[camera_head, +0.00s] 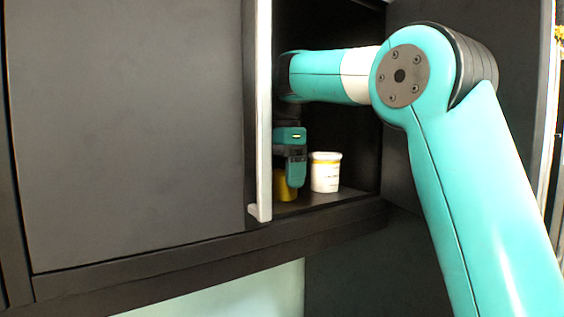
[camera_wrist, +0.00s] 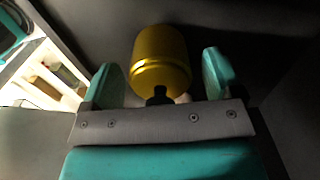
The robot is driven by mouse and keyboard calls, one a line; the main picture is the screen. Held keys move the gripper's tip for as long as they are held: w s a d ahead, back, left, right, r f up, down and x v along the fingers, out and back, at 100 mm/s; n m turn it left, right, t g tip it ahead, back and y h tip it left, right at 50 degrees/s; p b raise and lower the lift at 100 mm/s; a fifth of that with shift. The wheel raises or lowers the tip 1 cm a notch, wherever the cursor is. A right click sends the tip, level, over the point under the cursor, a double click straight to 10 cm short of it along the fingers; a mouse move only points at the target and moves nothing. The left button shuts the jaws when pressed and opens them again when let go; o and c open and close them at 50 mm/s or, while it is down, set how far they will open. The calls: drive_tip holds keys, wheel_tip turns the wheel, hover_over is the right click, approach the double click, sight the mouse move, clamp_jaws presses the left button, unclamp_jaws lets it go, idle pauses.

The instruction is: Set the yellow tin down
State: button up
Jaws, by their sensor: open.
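The yellow tin (camera_head: 285,187) stands on the floor of the dark cabinet, partly hidden behind my gripper (camera_head: 296,182) in the head view. In the wrist view the yellow tin (camera_wrist: 161,58) lies ahead of and between the two teal fingers of my gripper (camera_wrist: 162,80). The fingers are apart, with a gap visible on each side of the tin. I cannot tell whether any part of the gripper touches it.
A white tub (camera_head: 326,172) with a yellow band stands just right of the tin on the cabinet floor (camera_head: 345,197). A dark sliding door (camera_head: 130,130) with a pale vertical edge strip (camera_head: 264,110) closes off the left. The cabinet's right wall bounds the opening.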

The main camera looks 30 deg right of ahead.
wheel_tip(320, 180, up, 8)
drive_tip(key=shift+f, duration=0.2)
idle(0.3)
